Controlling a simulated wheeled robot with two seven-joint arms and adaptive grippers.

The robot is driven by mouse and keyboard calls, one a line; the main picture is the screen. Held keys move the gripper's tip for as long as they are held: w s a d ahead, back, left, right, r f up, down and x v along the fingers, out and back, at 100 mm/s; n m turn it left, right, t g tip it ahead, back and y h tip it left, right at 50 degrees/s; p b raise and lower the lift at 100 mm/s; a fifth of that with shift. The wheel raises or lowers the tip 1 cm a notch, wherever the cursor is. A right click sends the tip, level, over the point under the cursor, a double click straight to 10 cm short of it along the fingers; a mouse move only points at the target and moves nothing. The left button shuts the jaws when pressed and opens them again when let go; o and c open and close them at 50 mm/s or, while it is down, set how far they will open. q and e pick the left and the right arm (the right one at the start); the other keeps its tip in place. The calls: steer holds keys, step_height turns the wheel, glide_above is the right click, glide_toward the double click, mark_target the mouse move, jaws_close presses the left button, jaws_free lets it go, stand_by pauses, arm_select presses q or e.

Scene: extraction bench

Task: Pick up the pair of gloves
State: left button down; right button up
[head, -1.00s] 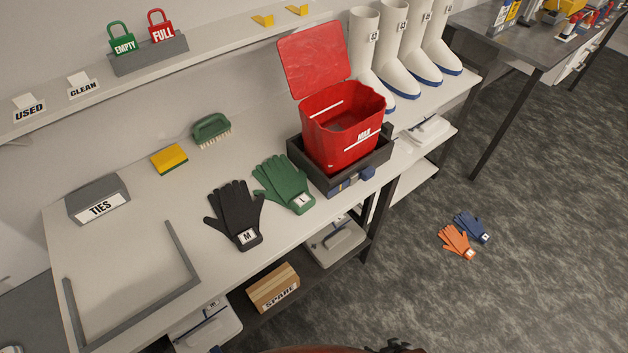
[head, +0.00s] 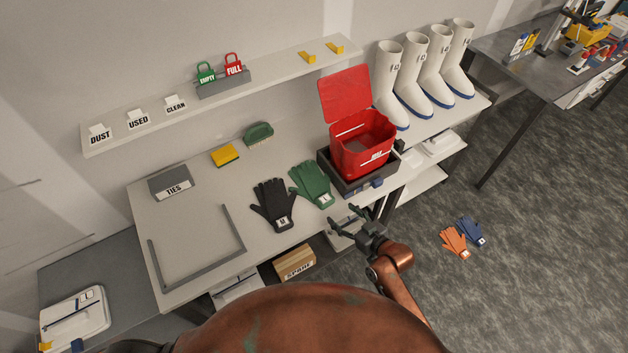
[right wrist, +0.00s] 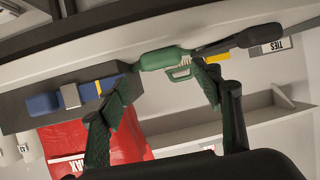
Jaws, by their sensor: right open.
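A pair of green gloves (head: 312,184) lies flat on the white bench, left of the red bin. A pair of black gloves (head: 273,205) marked M lies just left of it. Orange gloves (head: 455,242) and blue gloves (head: 469,232) lie on the floor. My right gripper (head: 349,214) is open and empty, just off the bench's front edge, to the lower right of the green gloves and apart from them. In the right wrist view, the green gloves (right wrist: 160,59) show edge-on beyond the open fingers (right wrist: 163,80). My left gripper is out of view.
A red lidded bin (head: 362,158) stands in a dark tray (head: 352,187) right beside the green gloves. A green brush (head: 258,134), a yellow sponge (head: 225,155) and a TIES box (head: 170,183) sit farther back. White boots (head: 410,85) stand at the right. A lower shelf holds a SPARE box (head: 295,262).

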mark_target(329, 204)
steer(key=x, duration=0.7)
steer(key=shift+w+a, duration=0.3)
steer(key=shift+w, duration=0.05)
steer(key=shift+r, duration=0.1)
steer(key=c, duration=0.9)
